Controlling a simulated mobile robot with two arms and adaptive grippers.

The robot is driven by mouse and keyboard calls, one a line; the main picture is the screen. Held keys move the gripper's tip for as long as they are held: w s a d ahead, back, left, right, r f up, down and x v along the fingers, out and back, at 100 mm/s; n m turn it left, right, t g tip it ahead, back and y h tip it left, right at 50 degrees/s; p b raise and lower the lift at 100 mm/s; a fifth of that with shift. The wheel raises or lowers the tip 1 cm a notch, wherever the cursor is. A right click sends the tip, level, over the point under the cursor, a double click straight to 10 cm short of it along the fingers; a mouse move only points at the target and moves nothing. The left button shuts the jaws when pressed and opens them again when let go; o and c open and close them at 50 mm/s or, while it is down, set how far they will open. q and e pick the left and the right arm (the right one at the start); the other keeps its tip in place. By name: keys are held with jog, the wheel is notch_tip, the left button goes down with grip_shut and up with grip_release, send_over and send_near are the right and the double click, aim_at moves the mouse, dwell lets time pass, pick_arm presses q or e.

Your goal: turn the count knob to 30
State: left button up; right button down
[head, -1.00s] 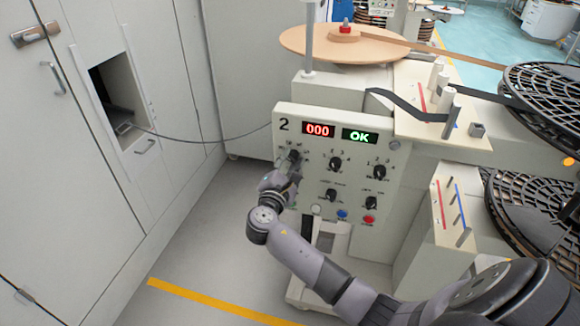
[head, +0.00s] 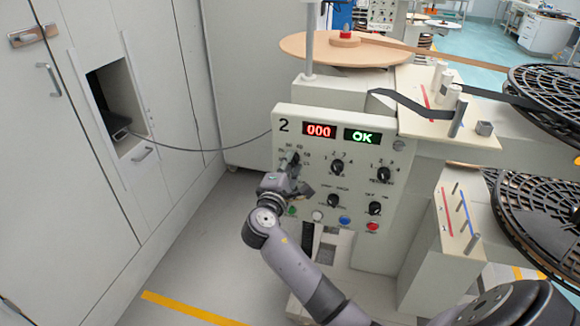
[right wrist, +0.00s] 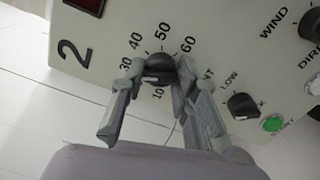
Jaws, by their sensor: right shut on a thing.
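The count knob (right wrist: 159,66) is a black knob with a pale mark on the station 2 panel, ringed by printed numbers from 10 to 60. In the right wrist view a finger of my right gripper (right wrist: 157,78) lies on each side of it, shut on the knob. The fingers partly cover the dial, and I cannot tell for sure which number the mark faces. In the head view the knob (head: 293,158) is at the panel's upper left, with my right gripper (head: 293,174) against it. My left gripper is not in view.
The panel has a red "000" display (head: 319,130), a green "OK" display (head: 361,136), other black knobs (head: 337,167) and coloured buttons. A green button (right wrist: 273,123) sits close by. A cable hangs from the left cabinet (head: 60,180). Black reels (head: 545,100) stand at right.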

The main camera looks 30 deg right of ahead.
jog(key=shift+f, duration=0.1)
jog(key=c, duration=1.2)
grip_release()
jog(key=shift+c, duration=0.2)
jog(key=shift+s, duration=0.1)
jog(key=v, duration=1.2)
